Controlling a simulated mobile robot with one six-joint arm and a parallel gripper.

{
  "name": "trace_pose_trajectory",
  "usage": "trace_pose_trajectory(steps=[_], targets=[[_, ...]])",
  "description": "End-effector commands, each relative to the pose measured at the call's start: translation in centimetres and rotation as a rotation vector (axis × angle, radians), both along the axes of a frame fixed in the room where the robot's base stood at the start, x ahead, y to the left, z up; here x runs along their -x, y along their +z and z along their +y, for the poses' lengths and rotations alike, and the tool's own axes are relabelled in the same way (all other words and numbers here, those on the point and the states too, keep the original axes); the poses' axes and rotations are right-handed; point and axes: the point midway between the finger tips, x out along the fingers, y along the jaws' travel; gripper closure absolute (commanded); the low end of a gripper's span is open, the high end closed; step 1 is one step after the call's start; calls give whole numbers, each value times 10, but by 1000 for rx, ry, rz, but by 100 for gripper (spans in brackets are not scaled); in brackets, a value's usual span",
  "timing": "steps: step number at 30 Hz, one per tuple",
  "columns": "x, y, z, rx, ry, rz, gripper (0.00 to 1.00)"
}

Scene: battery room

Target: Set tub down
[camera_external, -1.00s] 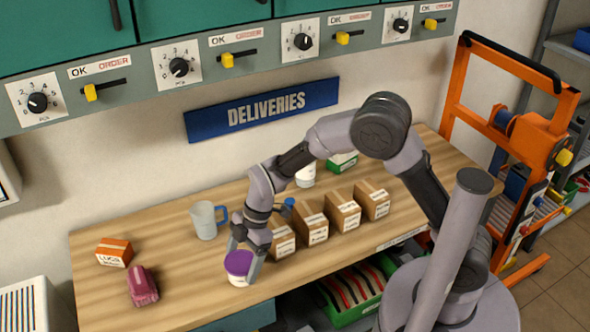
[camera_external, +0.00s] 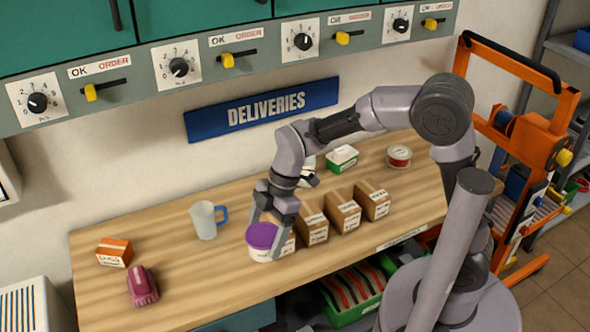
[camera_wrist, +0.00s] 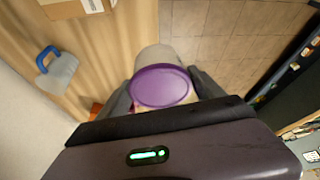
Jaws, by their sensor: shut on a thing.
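The white tub with a purple lid (camera_external: 262,238) is in my gripper (camera_external: 266,232), with one finger on each side. In the external view it appears raised above the wooden bench (camera_external: 190,283), in front of the leftmost cardboard box; its exact height is hard to tell. In the wrist view the tub's purple lid (camera_wrist: 160,86) lies between the two fingers of my gripper (camera_wrist: 165,92). Bench and floor show around it. The tub's far side is hidden.
A grey mug with a blue handle (camera_external: 206,220), an orange box (camera_external: 114,253) and a dark pink object (camera_external: 142,286) stand to the left. Several cardboard boxes (camera_external: 343,212) stand in a row to the right. The bench between the pink object and the tub is clear.

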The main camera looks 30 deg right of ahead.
Motion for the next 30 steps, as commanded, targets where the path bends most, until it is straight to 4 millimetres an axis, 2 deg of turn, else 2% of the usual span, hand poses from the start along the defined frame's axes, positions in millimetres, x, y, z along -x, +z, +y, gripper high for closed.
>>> trace_pose_trajectory(steps=[8,11,14,17,22,24,27,30], targets=[[-56,3,-40,0,-152,0,65],[-84,4,-65,0,-235,1,65],[-117,5,-100,-1,-339,1,65],[-152,6,-149,0,-465,1,65],[-204,6,-264,-1,-724,2,65],[-217,6,-313,0,-825,1,65],[-225,5,-375,-2,-949,1,65],[-226,3,-423,-2,-1041,1,65]])
